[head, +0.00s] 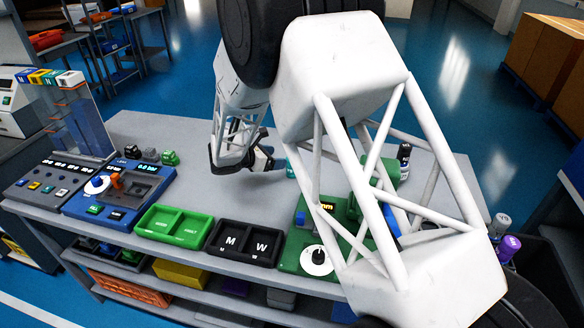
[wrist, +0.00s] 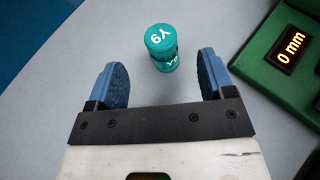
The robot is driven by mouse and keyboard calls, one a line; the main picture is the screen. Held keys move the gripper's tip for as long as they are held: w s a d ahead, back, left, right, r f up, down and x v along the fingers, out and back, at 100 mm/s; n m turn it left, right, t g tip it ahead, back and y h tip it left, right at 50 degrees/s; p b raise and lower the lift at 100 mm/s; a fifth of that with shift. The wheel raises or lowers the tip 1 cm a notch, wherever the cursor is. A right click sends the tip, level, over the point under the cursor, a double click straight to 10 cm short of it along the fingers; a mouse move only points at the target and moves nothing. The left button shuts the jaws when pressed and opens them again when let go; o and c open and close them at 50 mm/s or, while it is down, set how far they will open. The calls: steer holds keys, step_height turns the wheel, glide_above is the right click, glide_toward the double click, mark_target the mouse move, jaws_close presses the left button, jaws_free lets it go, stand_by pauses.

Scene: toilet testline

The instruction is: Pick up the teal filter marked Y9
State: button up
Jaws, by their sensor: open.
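The teal filter marked Y9 (wrist: 162,47) stands upright on the grey table in the wrist view, its label readable on the top and side. My gripper (wrist: 162,84) is open, with two blue-padded fingers. The filter is just beyond the fingertips, roughly midway between them, and nothing is held. In the head view my gripper (head: 262,160) is low over the table's back part, and a small piece of the teal filter (head: 290,172) shows beside it. My arm hides most of the filter there.
A green device with a display (wrist: 290,48) stands right of the filter.

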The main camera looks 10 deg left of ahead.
steer(key=shift+f, duration=1.5)
steer(key=shift+x, duration=1.3)
steer(key=shift+x, duration=2.65)
steer(key=shift+r, duration=0.15)
